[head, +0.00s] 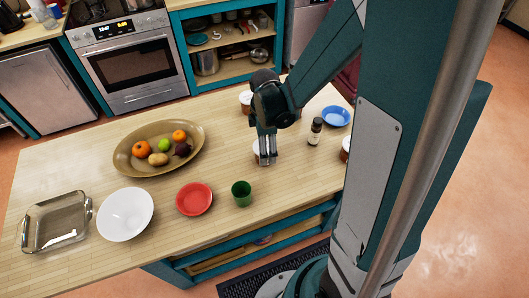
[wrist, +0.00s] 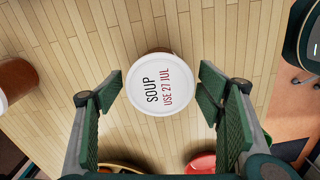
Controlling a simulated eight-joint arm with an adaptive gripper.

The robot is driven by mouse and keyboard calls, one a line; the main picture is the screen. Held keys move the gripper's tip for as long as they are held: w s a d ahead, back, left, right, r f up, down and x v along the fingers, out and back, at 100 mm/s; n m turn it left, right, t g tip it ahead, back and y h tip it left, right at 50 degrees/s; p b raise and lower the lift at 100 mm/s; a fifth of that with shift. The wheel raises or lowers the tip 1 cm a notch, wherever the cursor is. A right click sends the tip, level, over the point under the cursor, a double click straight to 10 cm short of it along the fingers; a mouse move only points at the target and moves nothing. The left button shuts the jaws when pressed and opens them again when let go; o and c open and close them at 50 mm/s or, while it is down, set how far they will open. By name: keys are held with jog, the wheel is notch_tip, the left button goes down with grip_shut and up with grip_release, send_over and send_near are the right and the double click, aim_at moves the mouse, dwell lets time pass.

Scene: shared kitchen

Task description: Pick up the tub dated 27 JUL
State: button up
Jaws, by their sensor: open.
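The tub dated 27 JUL (wrist: 161,86) is a round brown tub with a white lid reading "SOUP USE 27 JUL" in the wrist view. In the head view it stands on the wooden counter, partly hidden by my gripper (head: 267,158). My gripper also shows in the wrist view (wrist: 159,90), open and pointing down, with one finger on each side of the lid. A gap shows between each fingertip and the lid. How far the fingertips are above the lid is hard to tell.
Another lidded tub (wrist: 14,80) stands left in the wrist view. In the head view, one tub (head: 246,98) is behind my gripper and another (head: 345,149) is right, near a dark bottle (head: 315,131) and blue bowl (head: 336,116). A green cup (head: 241,193) and red bowl (head: 194,199) are front-left.

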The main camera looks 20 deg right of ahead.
jog(key=c, duration=1)
jog(key=shift+r, duration=0.2)
jog(key=shift+r+p, duration=0.3)
jog(key=shift+r, duration=4.55)
